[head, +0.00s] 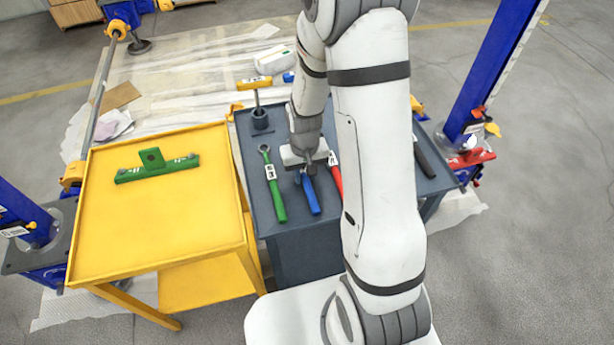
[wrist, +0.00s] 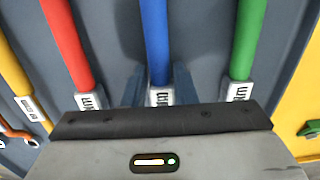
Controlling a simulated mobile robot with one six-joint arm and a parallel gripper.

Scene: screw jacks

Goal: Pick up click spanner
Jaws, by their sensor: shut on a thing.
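My gripper (head: 308,169) reaches down over the dark grey table and is shut on a blue-handled spanner (head: 311,197). In the wrist view its fingers (wrist: 159,92) sit on both sides of the blue spanner (wrist: 155,40), at the white label near its head end. The head end is hidden under the gripper. The spanner appears to lie at the table top; I cannot tell any lift. A green-handled spanner (head: 277,200) lies to its left and a red-handled one (head: 336,180) to its right. Which one is the click spanner cannot be read from the labels.
A yellow cart (head: 165,235) with a green bracket (head: 157,167) stands left of the grey table (head: 290,240). A yellow-topped T-handled tool (head: 254,84) stands at the table's back. A black tool (head: 424,158) lies at the right. Blue jack columns (head: 495,65) flank the area.

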